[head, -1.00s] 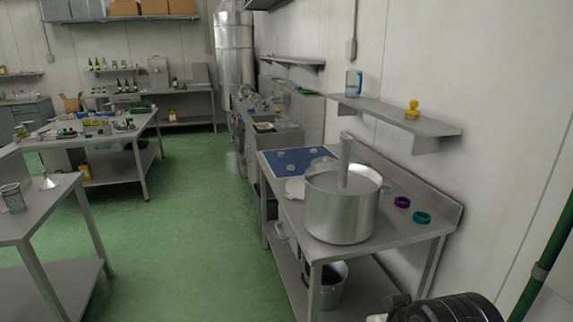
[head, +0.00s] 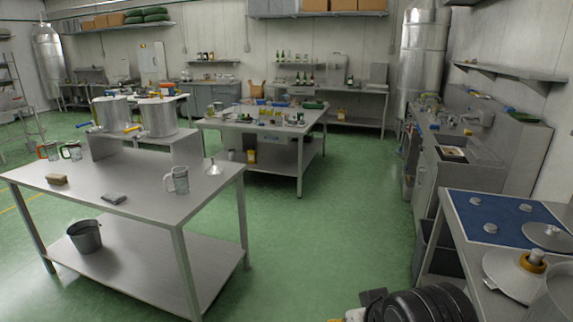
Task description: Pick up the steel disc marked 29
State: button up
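Several small pale metal discs lie on a blue mat (head: 510,211) on the steel bench at the right. One disc (head: 475,201) is near the mat's left edge, another disc (head: 490,228) is nearer to me, and a third disc (head: 537,204) is farther right. They are too small for any number to be read, so I cannot tell which one is marked 29. A black ribbed part of my arm shows at the bottom edge. I make out no gripper fingertips.
A round lid (head: 548,236) overlaps the mat, and a pale funnel-like piece (head: 514,274) lies in front. A pot (head: 553,301) is cut off at the right edge. A steel table (head: 130,192) stands left. Green floor (head: 330,235) between is clear.

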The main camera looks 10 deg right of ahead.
aim_at(550, 238)
jog(key=i+z, duration=0.25)
jog(key=i, duration=0.3)
jog(key=i+z, duration=0.2)
jog(key=i, duration=0.4)
jog(key=i+j+z, duration=0.25)
jog(key=i, duration=0.3)
jog(key=i+j+z, duration=0.2)
jog(key=i, duration=0.35)
jog(key=i+l+z, duration=0.15)
jog(key=i+z, duration=0.55)
jog(key=z, duration=0.2)
jog(key=i+j+z, duration=0.1)
jog(key=i+z, duration=0.35)
jog(key=i+j+z, duration=0.2)
jog(key=z, duration=0.25)
jog(key=i+z, duration=0.4)
